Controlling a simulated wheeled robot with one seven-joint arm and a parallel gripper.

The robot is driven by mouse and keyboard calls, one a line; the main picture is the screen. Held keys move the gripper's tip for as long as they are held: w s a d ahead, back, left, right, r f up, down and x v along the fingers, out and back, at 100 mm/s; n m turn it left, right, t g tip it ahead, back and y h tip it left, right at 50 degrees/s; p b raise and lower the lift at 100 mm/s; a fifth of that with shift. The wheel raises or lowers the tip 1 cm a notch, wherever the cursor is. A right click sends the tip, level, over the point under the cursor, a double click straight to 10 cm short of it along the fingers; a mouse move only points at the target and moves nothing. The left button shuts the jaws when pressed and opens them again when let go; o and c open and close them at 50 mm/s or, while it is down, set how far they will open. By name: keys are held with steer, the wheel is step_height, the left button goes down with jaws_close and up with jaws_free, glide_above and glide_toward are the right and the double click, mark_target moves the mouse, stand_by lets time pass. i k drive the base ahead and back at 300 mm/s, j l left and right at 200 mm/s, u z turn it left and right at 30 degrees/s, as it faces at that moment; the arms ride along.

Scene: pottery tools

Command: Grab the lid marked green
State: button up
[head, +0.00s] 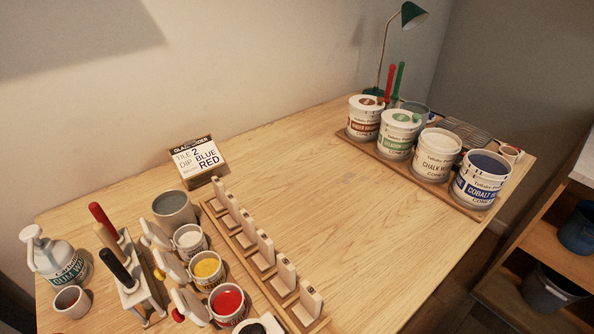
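The lid marked green (400,117) is white with a green patch on top. It sits on the second tub from the left (397,142), which has green lettering, in the row at the back right. A lid with a red mark (367,102) sits on the brown-lettered tub to its left. The chalk white tub (435,156) stands to its right, with a pale top. My gripper is not in view.
The tubs stand on a wooden board (425,181), with an open cobalt blue tub (482,181) at its right end. Red and green sticks (398,80) and a green lamp (411,15) rise behind. Small jars, tile rack (262,260) and sign (199,160) are left; mid-table is clear.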

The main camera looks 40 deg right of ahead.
mark_target(398, 118)
steer(key=k+l, duration=0.1)
steer(key=l, duration=0.55)
steer(key=k+l, duration=0.1)
steer(key=l, duration=0.55)
steer(key=z, duration=0.05)
